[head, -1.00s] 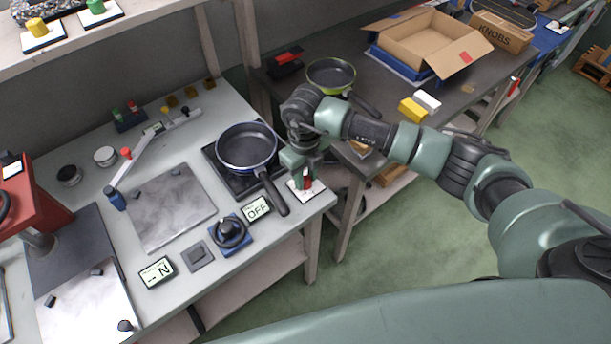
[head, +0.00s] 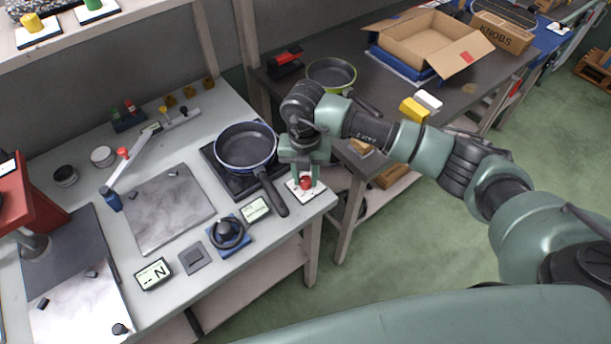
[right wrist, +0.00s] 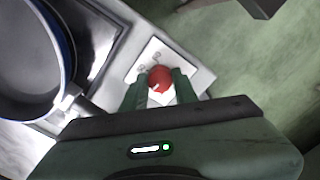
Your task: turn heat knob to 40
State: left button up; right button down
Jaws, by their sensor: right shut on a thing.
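The heat knob is a red round knob (head: 305,184) on a white plate (head: 292,186) at the front right corner of the bench. My right gripper (head: 306,180) points down over it with a finger on either side. In the right wrist view the gripper (right wrist: 160,92) is shut on the red knob (right wrist: 160,77), which shows a white pointer mark. Marks on the white plate (right wrist: 196,72) are too small to read. A small display (head: 256,209) stands left of the knob; its text is not readable here. My left gripper is not in view.
A dark pan (head: 245,146) sits on a black burner (head: 225,178), its handle reaching close to the knob plate. A black knob on a blue base (head: 230,234) and another display (head: 153,274) lie further left. A gap separates this bench from the dark table (head: 385,125).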

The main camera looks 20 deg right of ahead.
aim_at(305, 179)
jog(key=shift+w+m, duration=0.1)
jog(key=shift+m, duration=0.5)
jog(key=shift+r, duration=0.1)
jog(key=c, duration=1.1)
grip_release()
notch_tip(305, 179, up, 8)
jog(key=shift+f+b, duration=0.15)
jog(key=shift+b, duration=0.65)
